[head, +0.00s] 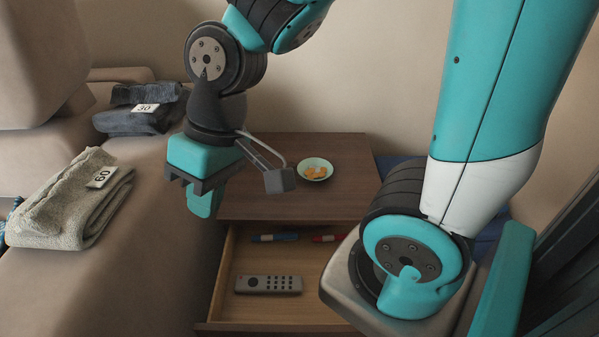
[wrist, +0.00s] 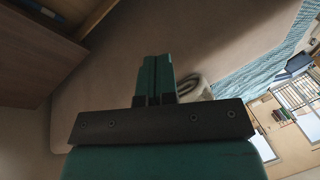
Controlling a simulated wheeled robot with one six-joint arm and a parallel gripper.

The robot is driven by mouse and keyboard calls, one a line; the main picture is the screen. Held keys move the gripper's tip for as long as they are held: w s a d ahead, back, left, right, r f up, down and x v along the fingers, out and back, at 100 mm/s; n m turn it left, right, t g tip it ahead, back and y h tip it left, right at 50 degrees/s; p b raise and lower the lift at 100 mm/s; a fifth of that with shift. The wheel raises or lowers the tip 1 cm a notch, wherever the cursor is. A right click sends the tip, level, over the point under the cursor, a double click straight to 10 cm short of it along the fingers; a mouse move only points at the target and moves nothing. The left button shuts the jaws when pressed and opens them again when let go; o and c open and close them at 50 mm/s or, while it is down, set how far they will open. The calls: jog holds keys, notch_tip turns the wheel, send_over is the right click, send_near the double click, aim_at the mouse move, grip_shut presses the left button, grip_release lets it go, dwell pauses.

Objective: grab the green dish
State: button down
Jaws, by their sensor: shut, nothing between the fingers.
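The green dish (head: 315,162) is a small pale green bowl holding orange-yellow pieces. It stands on top of the brown wooden cabinet (head: 345,200) in the head view. My gripper (head: 203,200) hangs to the left of the dish, apart from it, near the cabinet's left edge and the couch. In the wrist view my gripper's fingers (wrist: 158,78) are together with nothing between them. The dish does not show in the wrist view.
The drawer (head: 270,312) below stands open, holding a grey remote (head: 268,284), a blue pen (head: 274,237) and a red one (head: 328,238). Folded cloths tagged 60 (head: 70,205) and 30 (head: 142,112) lie on the couch (head: 120,240) at left. The cabinet top around the dish is clear.

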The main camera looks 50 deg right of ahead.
aim_at(314, 178)
jog(key=w+d+f+m+t+h+p, duration=0.1)
jog(key=w+d+f+m+h+p, duration=0.1)
jog(key=w+d+f+m, duration=0.45)
jog(key=w+d+f+m+h+p, duration=0.1)
jog(key=w+d+f+m+p, duration=0.15)
jog(key=d+f, duration=0.5)
jog(key=s+d+f+m+h+p, duration=0.1)
jog(key=s+d+f, duration=0.1)
jog(key=d+f, duration=0.1)
jog(key=s+d+f+m+h+p, duration=0.1)
jog(key=s+d+f+m, duration=0.1)
jog(key=d, duration=0.4)
jog(key=s+d+f+m+h+p, duration=0.1)
jog(key=s+d+f, duration=0.2)
jog(key=d+f, duration=0.1)
jog(key=shift+s+d+m, duration=0.15)
jog(key=shift+d+m, duration=0.05)
jog(key=shift+m, duration=0.1)
jog(key=w+d, duration=0.2)
jog(key=d, duration=0.1)
jog(key=w+d+b, duration=0.1)
jog(key=w+d, duration=0.2)
jog(key=w+d+f+b, duration=0.1)
jog(key=w+d, duration=0.1)
jog(key=d, duration=0.1)
jog(key=shift+w+f, duration=0.1)
jog(key=shift+w, duration=0.15)
jog(key=shift+f, duration=0.35)
